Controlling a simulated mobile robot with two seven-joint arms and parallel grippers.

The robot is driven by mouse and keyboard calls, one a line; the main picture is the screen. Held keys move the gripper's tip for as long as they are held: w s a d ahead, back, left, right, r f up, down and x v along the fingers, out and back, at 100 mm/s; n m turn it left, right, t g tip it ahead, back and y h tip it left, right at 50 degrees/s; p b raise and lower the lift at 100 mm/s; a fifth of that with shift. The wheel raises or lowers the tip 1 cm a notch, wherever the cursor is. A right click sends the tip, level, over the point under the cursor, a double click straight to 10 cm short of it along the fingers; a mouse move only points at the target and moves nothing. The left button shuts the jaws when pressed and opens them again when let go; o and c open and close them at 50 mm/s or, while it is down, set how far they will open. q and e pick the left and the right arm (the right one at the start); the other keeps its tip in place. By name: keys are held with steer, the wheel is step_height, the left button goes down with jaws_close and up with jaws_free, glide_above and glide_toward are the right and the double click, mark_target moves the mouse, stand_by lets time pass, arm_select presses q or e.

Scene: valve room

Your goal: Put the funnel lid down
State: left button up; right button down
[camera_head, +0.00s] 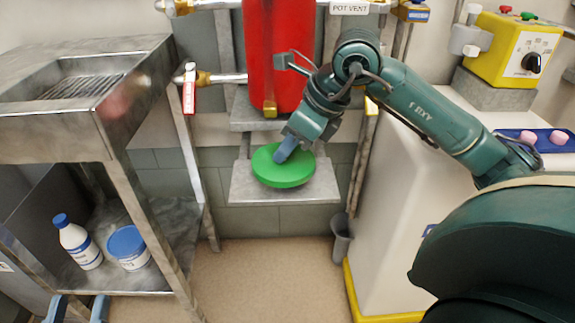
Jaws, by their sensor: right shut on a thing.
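The funnel lid (270,176) is a round, bright green disc in the middle of the view. My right gripper (286,152) reaches down from the upper right and is shut on the lid near its top middle; its blue fingers partly hide the grip. The lid is level or nearly so, over a small grey metal shelf (240,193) on the wall. I cannot tell whether it touches the shelf. My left gripper (77,307) shows only as two blue fingertips at the bottom left edge, spread apart with nothing between them. No funnel is clearly identifiable.
A metal sink bench (110,130) at left holds a white bottle (77,243) and a blue-lidded tub (128,247) below. A white cabinet (395,210) is at right.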

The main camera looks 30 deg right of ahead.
mark_target(288, 161)
step_height(288, 161, down, 3)
steer(key=shift+b, duration=0.6)
steer(key=shift+f, duration=0.2)
arm_select(q)
steer(key=shift+w+a+r+m+t+h, duration=0.1)
steer(key=shift+w+r+m+t+h, duration=0.15)
steer(key=shift+r, duration=0.2)
steer(key=shift+w+r+m+t+h, duration=0.15)
steer(key=shift+r+m+h, duration=0.1)
steer(key=shift+r+h, duration=0.15)
arm_select(e)
steer(key=shift+r, duration=0.1)
arm_select(q)
steer(key=shift+s, duration=0.1)
arm_select(e)
steer(key=shift+f, duration=0.2)
steer(key=c, duration=1.3)
jaws_free()
steer(key=shift+r, duration=0.1)
arm_select(q)
steer(key=shift+r, duration=0.2)
